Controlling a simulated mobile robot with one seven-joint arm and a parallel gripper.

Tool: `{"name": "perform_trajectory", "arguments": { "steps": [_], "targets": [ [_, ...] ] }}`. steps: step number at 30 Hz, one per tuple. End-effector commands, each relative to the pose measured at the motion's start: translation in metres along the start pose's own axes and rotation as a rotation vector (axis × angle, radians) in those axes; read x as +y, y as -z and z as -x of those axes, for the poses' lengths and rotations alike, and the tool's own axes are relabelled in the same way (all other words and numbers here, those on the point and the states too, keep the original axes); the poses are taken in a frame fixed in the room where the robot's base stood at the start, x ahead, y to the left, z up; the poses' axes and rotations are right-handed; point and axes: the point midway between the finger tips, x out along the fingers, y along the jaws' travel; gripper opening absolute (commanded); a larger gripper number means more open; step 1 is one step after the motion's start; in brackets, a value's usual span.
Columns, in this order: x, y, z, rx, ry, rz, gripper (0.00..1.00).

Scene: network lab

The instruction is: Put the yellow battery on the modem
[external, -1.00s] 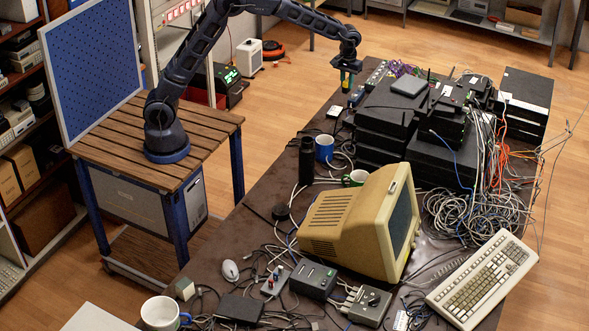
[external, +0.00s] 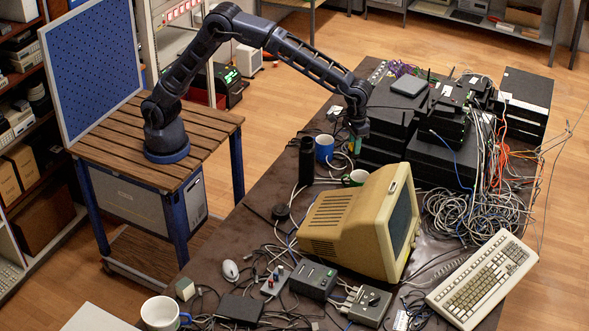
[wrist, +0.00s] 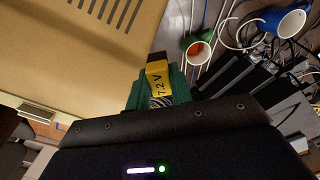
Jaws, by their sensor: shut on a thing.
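My gripper (external: 357,133) hangs above the table, just left of the stacked black boxes in the external view. In the wrist view my gripper (wrist: 160,85) is shut on the yellow battery (wrist: 158,76), which is marked 7.2 V, with green parts on both sides of it. The battery is not clear in the external view. A black device with antennas (external: 447,112) sits on the stack, and a flat grey box (external: 408,87) lies nearby. I cannot tell which device is the modem.
A beige monitor (external: 345,225) stands close in front of my gripper; its casing (wrist: 75,55) fills the wrist view's upper left. A blue mug (external: 324,149), a green-and-white mug (external: 356,177) and a black cylinder (external: 306,160) stand nearby. Tangled cables (external: 480,210) lie at right.

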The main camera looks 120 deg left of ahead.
Motion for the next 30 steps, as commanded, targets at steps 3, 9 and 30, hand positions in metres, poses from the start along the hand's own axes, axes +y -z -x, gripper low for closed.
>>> {"name": "perform_trajectory", "arguments": {
  "steps": [3, 9, 30],
  "targets": [
    [0.043, -0.036, 0.000, 0.000, 0.000, -0.077, 0.00],
    [0.104, -0.098, 0.000, 0.000, -0.001, -0.196, 0.00],
    [0.261, -0.361, 0.002, 0.002, -0.005, -0.608, 0.00]
  ]
}}
